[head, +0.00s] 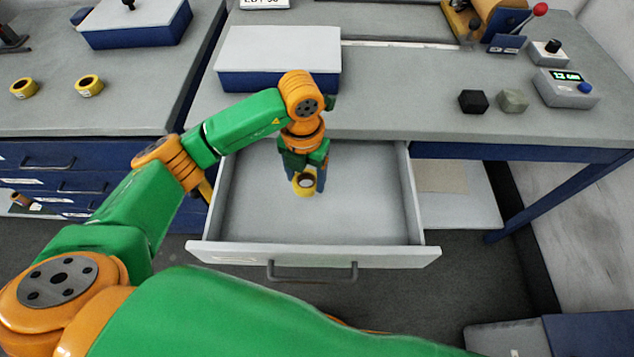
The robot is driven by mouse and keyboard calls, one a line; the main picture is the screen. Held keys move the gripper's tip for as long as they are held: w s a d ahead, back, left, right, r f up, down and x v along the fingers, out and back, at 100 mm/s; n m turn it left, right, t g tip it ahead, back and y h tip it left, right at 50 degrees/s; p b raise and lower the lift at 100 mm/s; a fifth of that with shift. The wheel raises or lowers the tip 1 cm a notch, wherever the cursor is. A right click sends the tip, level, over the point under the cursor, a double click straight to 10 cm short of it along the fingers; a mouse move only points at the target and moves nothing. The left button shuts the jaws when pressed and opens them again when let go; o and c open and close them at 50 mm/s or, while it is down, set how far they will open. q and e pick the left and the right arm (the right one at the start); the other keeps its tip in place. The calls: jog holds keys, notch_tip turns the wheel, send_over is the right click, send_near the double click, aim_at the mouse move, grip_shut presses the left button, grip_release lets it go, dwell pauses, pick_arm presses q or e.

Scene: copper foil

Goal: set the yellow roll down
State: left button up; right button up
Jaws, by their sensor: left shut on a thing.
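The yellow roll (304,187) is a small yellow ring with a pale centre. My left gripper (306,181) is shut on it, pointing down inside the open drawer (370,235). The roll is over the drawer's grey floor, near the middle. I cannot tell whether it touches the floor. My left arm comes in from the left and reaches over the drawer. My right gripper is not in view.
Two other yellow rolls, one (24,88) and another (89,85), lie on the left bench. A white-and-blue box (280,50) stands on the bench behind the drawer. Dark and grey blocks (473,101) (513,100) sit to the right. The drawer floor around the roll is clear.

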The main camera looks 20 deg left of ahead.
aim_at(315, 197)
pick_arm(q)
jog(key=f, duration=0.1)
jog(key=d+f, duration=0.1)
jog(key=f, duration=0.3)
jog(key=shift+w+d+f, duration=0.25)
jog(key=shift+w+d, duration=0.05)
jog(key=shift+w, duration=0.1)
jog(key=shift+f, duration=0.1)
jog(key=o, duration=1.4)
jog(key=shift+c, duration=0.2)
jog(key=shift+r, duration=0.4)
notch_tip(315, 197, up, 11)
jog(key=shift+r, duration=0.3)
jog(key=shift+r, duration=0.1)
